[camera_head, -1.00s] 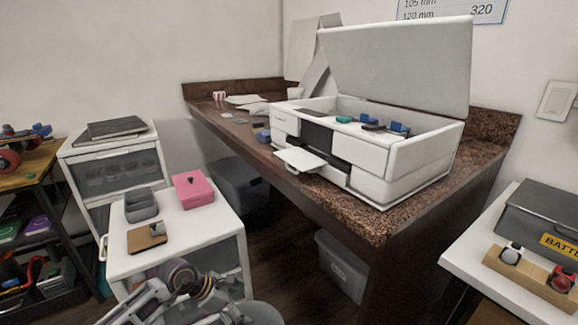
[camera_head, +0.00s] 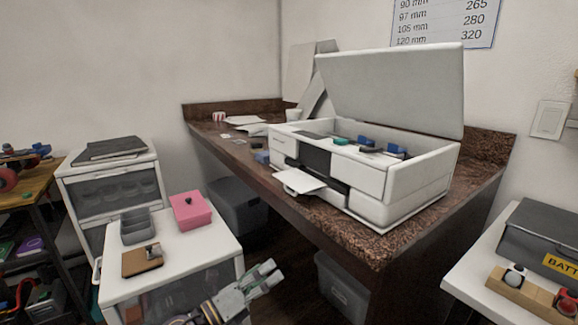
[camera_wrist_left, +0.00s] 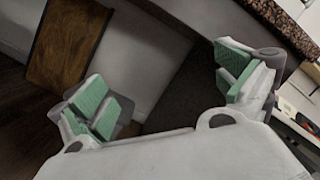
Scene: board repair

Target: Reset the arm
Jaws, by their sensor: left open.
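My left gripper (camera_head: 268,275) is at the bottom middle of the head view, in front of the dark gap between the white cabinet and the counter. In the left wrist view its two green-padded fingers (camera_wrist_left: 165,90) are spread wide with nothing between them. Floor and furniture show beyond them. My right gripper is in neither view.
A white cabinet (camera_head: 190,262) holds a pink box (camera_head: 190,212), a grey tray (camera_head: 138,227) and a brown board (camera_head: 142,262). An open-lidded white printer (camera_head: 400,185) stands on the granite counter (camera_head: 375,245). A white table (camera_head: 465,270) is at right.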

